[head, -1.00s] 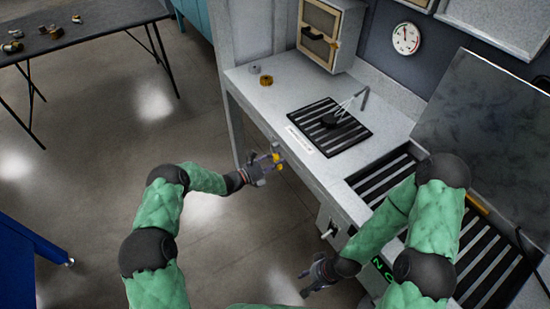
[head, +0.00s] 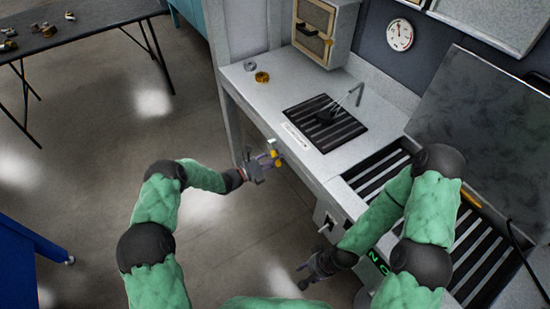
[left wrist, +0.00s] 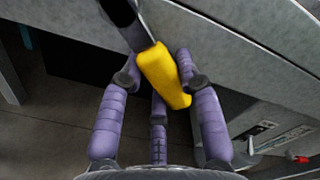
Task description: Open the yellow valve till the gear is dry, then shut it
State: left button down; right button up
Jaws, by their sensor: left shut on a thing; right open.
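The yellow valve handle (head: 277,159) is at the front edge of the grey bench. In the left wrist view the yellow handle (left wrist: 163,73) lies between the purple fingers of my left gripper (left wrist: 160,85), which is shut on it. My left gripper (head: 265,163) also shows in the head view at the bench edge. A small dark gear (head: 325,115) lies on the black slatted grille (head: 345,130), below a thin grey nozzle (head: 359,92). Whether its surface is wet is too small to tell. My right gripper (head: 306,276) is open and empty, low in front of the bench.
A gold ring part (head: 262,77) and a grey one (head: 250,66) lie on the bench's back left. A beige cabinet (head: 318,20) and a round gauge (head: 400,34) are behind. A dark table (head: 90,27) with parts stands far left. Floor between is clear.

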pick_arm(q)
jog(key=c, duration=0.8)
grip_release()
jog(key=shift+c, duration=0.2)
jog(key=v, duration=1.2)
